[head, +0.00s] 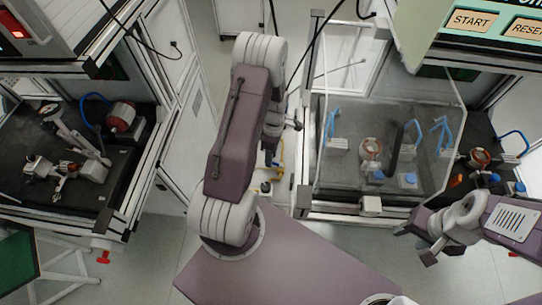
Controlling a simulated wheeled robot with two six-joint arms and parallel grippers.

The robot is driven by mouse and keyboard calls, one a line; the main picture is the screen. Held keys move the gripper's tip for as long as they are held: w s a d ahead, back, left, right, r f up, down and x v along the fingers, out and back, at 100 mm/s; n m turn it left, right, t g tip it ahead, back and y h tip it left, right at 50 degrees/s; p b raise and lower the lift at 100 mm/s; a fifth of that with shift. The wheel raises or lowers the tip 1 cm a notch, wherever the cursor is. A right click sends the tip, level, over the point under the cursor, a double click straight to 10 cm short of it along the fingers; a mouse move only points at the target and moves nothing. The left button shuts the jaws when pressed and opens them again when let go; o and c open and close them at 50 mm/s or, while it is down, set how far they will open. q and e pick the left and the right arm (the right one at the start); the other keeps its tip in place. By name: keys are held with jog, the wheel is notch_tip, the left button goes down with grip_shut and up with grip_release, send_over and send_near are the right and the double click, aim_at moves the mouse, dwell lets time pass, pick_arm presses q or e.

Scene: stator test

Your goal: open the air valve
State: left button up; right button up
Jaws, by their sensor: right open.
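A yellow pipe or hose (281,165) runs down a pale panel in the middle of the head view, left of the glass-fronted cabinet. A small dark fitting with yellow on it (265,188) sits at its lower end; it may be the air valve, but it is too small to tell its handle position. My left gripper (268,160) points down just above this fitting, partly hidden by my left arm. I cannot tell whether it touches anything or how its fingers stand. My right gripper (416,244) is open and empty, in front of the cabinet's lower right edge.
A left workbench (110,205) carries a small robot arm and another stator (122,115). A screen with START (471,20) is at upper right. A red knob (103,257) is at lower left.

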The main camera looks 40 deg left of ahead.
pick_arm(q)
jog(key=shift+s+f, duration=0.1)
jog(key=shift+s, duration=0.2)
jog(key=shift+w, duration=0.15)
jog(key=shift+c, duration=1.2)
grip_shut()
pick_arm(e)
jog(key=shift+s, duration=0.1)
